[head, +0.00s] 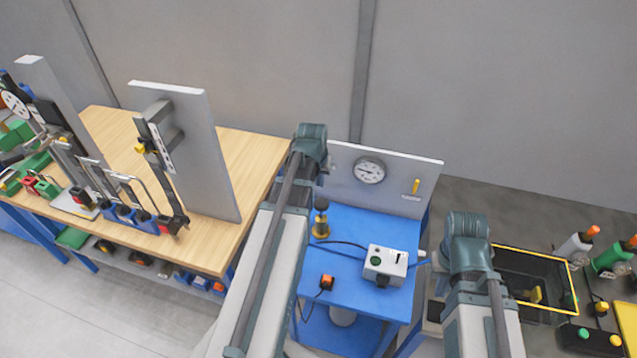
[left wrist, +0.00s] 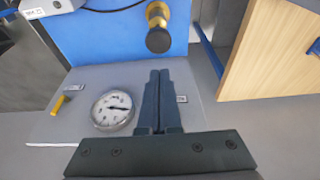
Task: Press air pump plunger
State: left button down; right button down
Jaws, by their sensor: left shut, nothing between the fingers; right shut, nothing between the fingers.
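The air pump plunger, a dark round knob (head: 321,203) on a brass body (head: 321,228), stands upright on the blue bench (head: 345,228) in the head view. The left wrist view shows the knob (left wrist: 158,40) and brass body (left wrist: 157,11) at the top. My left gripper (left wrist: 158,72) is shut and empty, its fingertips pointing toward the knob and apart from it in that picture; the height gap is unclear. In the head view my left arm ends just beside the pump and its fingers cannot be made out. My right arm is at the lower right; its gripper is not visible.
A grey panel with a round gauge (head: 369,170) and a yellow-handled part (head: 415,187) stands behind the pump. A grey box with a green button (head: 385,265) and an orange-black switch (head: 327,283) are on the bench. A wooden workbench (head: 250,170) is left.

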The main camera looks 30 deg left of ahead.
aim_at(320, 206)
pick_arm(q)
jog(key=b+x, duration=0.4)
jog(key=x, duration=0.1)
jog(key=b+x, duration=0.2)
jog(key=x, duration=0.1)
jog(key=shift+s+f+b, duration=0.15)
jog(key=shift+s+b, duration=0.25)
jog(key=shift+f+b, duration=0.6)
jog(key=shift+f, duration=0.05)
notch_tip(320, 206, down, 6)
jog(key=b, duration=0.5)
jog(key=shift+d+r+b, duration=0.1)
jog(key=shift+r+b, duration=0.05)
jog(key=shift+b, duration=0.25)
jog(key=shift+s+r, duration=0.15)
jog(key=shift+s, duration=0.05)
jog(key=shift+d, duration=0.1)
